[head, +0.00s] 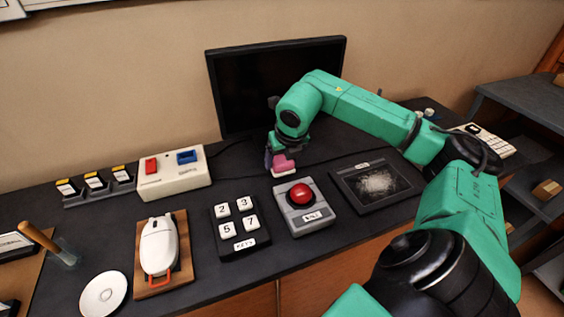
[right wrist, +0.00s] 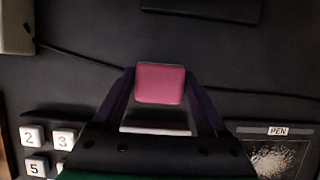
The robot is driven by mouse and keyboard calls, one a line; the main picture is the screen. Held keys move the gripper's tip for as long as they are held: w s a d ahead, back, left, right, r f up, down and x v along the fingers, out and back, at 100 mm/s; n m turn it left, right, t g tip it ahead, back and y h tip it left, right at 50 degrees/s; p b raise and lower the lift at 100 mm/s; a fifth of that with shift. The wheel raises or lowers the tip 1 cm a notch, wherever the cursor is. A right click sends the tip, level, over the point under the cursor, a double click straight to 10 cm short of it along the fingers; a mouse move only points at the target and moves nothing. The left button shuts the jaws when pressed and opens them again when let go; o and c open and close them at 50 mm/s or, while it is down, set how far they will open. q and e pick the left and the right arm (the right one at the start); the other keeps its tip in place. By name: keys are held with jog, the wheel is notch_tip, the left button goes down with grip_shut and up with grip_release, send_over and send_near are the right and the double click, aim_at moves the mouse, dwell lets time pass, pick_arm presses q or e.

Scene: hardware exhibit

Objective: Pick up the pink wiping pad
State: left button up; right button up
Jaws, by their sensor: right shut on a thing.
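The pink wiping pad (head: 284,168) is a small block with a pink top and a paler lower part, in front of the monitor on the dark desk in the head view. My right gripper (head: 277,155) comes down on it from above. In the right wrist view the pad (right wrist: 160,83) sits between the two dark fingers of the right gripper (right wrist: 160,95), which are shut on it. I cannot tell whether the pad is touching the desk. My left gripper is not in view.
A red button box (head: 308,218) stands just in front of the pad, with a number keypad (head: 239,226) to its left. A framed dusty panel (head: 348,198) lies to the right. The monitor (head: 236,85) stands behind, and a cable (right wrist: 85,57) runs along the desk.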

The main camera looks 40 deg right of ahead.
aim_at(282, 159)
notch_tip(282, 159, up, 19)
jog(key=p, duration=0.4)
